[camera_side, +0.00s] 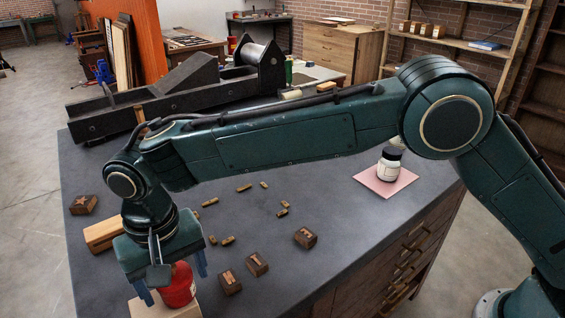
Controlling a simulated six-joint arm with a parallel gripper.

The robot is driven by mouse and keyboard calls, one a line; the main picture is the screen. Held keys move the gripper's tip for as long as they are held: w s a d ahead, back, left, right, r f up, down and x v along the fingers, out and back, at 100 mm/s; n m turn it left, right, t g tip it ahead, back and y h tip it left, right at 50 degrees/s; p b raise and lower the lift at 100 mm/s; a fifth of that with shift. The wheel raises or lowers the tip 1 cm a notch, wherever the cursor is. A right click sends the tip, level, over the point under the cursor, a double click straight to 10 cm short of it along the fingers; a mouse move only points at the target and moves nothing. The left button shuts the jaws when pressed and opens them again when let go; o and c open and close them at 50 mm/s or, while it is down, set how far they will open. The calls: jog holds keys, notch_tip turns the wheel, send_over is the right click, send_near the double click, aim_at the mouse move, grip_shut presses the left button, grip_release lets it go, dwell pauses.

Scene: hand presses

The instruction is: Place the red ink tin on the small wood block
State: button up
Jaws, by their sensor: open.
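The red ink tin (178,290) is at the lower left, under my gripper. It appears to stand upright on a pale wood block (187,312), which the bottom edge of the picture cuts off. My gripper (174,284) points down over the tin, open, with one blue finger on each side of it. The gripper's body hides the tin's top. I cannot tell whether the fingers touch the tin.
A longer light wood block (101,236) lies behind my gripper. Dark carved blocks (305,237) and several small wooden pieces (244,188) are scattered on the grey tabletop. A white jar (389,168) stands on a pink sheet (371,186). A large black press (160,95) fills the back.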

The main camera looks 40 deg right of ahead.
notch_tip(320, 180, up, 12)
jog(key=shift+r, duration=0.1)
dwell(0.5)
dwell(0.5)
jog(key=shift+w+d+r, duration=0.1)
jog(key=shift+d+r, duration=0.15)
jog(key=shift+d, duration=0.2)
jog(key=s+d+r+t, duration=0.1)
jog(key=d+r, duration=0.2)
jog(key=d, duration=0.5)
jog(key=s+d+r+t+y, duration=0.1)
jog(key=d+r, duration=0.2)
jog(key=d, duration=0.6)
jog(key=s+d+r, duration=0.2)
jog(key=d+r, duration=0.2)
jog(key=d, duration=0.4)
jog(key=s+d+f+t, duration=0.1)
jog(key=s+d+f, duration=0.2)
jog(key=s+d, duration=0.2)
jog(key=s+d+f+t, duration=0.1)
jog(key=s+d+f, duration=0.1)
jog(key=s+d, duration=0.4)
jog(key=s+d+f+t+h, duration=0.1)
jog(key=s+d+f, duration=0.2)
jog(key=s+d, duration=0.2)
jog(key=shift+s+d+f+t, duration=0.3)
jog(key=shift+s+f, duration=0.05)
jog(key=shift+s, duration=0.8)
